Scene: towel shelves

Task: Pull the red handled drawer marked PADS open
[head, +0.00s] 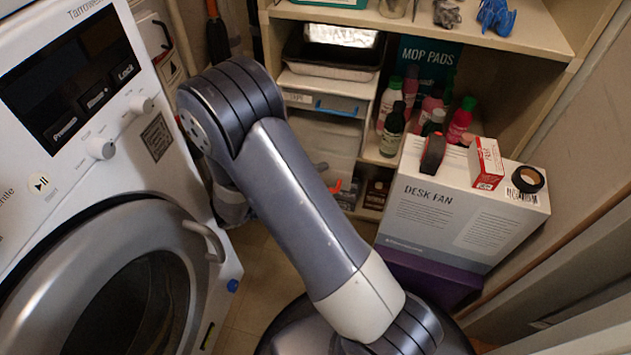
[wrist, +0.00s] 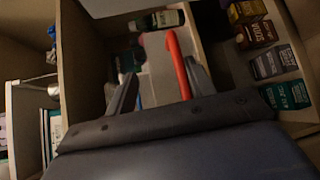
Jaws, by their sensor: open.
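The red handle (wrist: 178,65) shows in the wrist view on a pale drawer front (wrist: 157,68). In the head view a bit of the red handle (head: 337,187) shows beside my arm, low on the pale drawer unit. My gripper (wrist: 160,70) is open, with one finger on each side of the handle. The handle lies nearer the right finger; I cannot tell whether they touch. The drawer looks shut, and I cannot read its label. In the head view my arm hides the gripper.
A blue-handled drawer (head: 340,105) sits above. Bottles (head: 392,128) stand on the shelf to the right. A desk fan box (head: 455,215) stands at the right, and a washing machine (head: 95,150) at the left. Small boxes (wrist: 258,35) fill a compartment beside the drawer.

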